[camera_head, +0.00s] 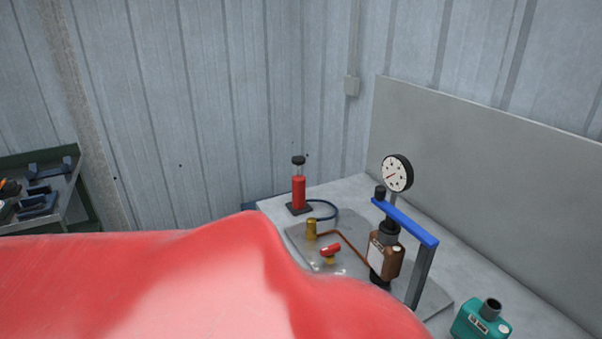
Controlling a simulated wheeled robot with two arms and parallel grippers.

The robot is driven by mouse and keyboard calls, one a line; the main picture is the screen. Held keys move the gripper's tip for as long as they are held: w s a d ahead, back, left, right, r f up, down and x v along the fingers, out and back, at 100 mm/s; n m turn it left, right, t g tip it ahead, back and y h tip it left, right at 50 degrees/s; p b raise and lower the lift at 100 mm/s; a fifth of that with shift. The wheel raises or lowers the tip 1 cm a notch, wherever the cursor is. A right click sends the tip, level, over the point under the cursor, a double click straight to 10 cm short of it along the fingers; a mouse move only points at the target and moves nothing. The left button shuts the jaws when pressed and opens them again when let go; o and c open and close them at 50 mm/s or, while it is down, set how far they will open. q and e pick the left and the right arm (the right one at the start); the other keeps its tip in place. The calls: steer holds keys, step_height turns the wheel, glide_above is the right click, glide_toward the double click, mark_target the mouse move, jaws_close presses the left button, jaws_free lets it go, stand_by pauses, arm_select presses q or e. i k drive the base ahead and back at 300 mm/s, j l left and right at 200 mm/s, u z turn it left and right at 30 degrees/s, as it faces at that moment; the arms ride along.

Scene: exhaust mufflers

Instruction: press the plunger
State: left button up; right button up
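A red upright cylinder (299,193) with a thin rod and a black knob (298,160) on top stands on a small black base at the table's far left corner. It looks like the plunger pump, and the rod stands raised above the body. A blue hose (325,203) runs from its foot. Neither of my grippers is in view. A large, smooth red surface very close to the camera fills the lower left and hides the table's near left part. I cannot tell what it is.
On the grey table (510,303) a metal plate carries a brass fitting (311,229), a red-handled valve (330,250), a brown bottle (386,258), a dial gauge (397,173) and a blue-topped bar frame (405,222). A teal container (481,320) stands front right. A grey panel (490,140) backs the table.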

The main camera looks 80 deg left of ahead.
mark_target(298, 160)
steer(key=u, duration=2.7)
